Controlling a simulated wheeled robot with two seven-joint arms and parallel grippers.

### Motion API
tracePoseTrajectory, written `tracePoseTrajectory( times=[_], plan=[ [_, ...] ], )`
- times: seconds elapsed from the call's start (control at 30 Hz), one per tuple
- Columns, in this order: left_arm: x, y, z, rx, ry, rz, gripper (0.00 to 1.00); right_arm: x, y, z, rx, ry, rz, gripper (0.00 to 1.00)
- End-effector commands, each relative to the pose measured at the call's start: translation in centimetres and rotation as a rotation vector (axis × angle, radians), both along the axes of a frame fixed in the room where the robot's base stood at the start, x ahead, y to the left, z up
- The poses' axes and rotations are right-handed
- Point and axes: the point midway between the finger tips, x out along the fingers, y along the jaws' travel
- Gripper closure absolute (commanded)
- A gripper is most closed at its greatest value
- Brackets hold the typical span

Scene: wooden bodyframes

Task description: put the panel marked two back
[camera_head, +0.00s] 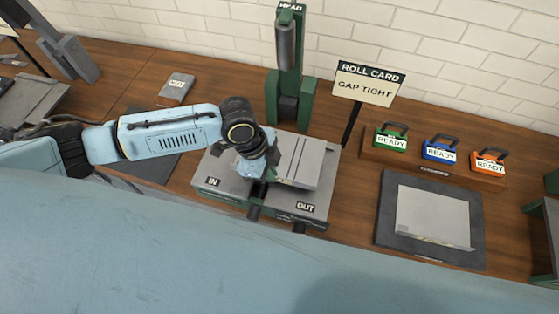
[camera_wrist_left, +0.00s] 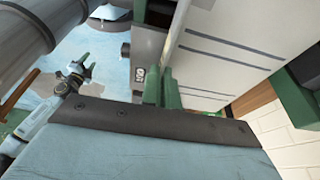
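A pale grey panel (camera_head: 305,162) with dark lines lies over the right part of the grey roller bed marked IN and OUT (camera_head: 226,185). My left gripper (camera_head: 262,170) is low over the bed at the panel's left side; its fingertips are mostly hidden. In the left wrist view my green fingertips (camera_wrist_left: 162,92) are close together at the edge of a striped pale panel (camera_wrist_left: 225,45) and appear closed on it. Another pale panel (camera_head: 433,215) lies on a dark mat. No number two is readable on either panel. A small fork-shaped gripper (camera_wrist_left: 80,68), seemingly my right, shows far off.
A green post (camera_head: 290,60) stands behind the bed, with a ROLL CARD sign reading GAP TIGHT (camera_head: 366,85) beside it. Green, blue and orange READY tags (camera_head: 440,150) sit on a wooden rack at right. A grey block (camera_head: 176,88) lies behind my left arm.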

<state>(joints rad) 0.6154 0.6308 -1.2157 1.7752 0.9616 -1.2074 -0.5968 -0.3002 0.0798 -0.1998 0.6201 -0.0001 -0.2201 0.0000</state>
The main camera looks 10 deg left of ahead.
Motion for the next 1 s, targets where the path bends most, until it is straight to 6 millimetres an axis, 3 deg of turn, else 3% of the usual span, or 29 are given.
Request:
tracePoseTrajectory(
  times=[0.43,1.0],
  plan=[
    [0.1,-0.1,3.0,-0.002,-0.002,0.0,1.0,0.0,0.0,2.9,0.0,0.0,0.0,0.5],
    [0.1,0.0,4.9,-0.001,-0.002,0.0,1.0,0.0,0.0,2.5,0.0,0.0,0.0,0.5]
  ],
)
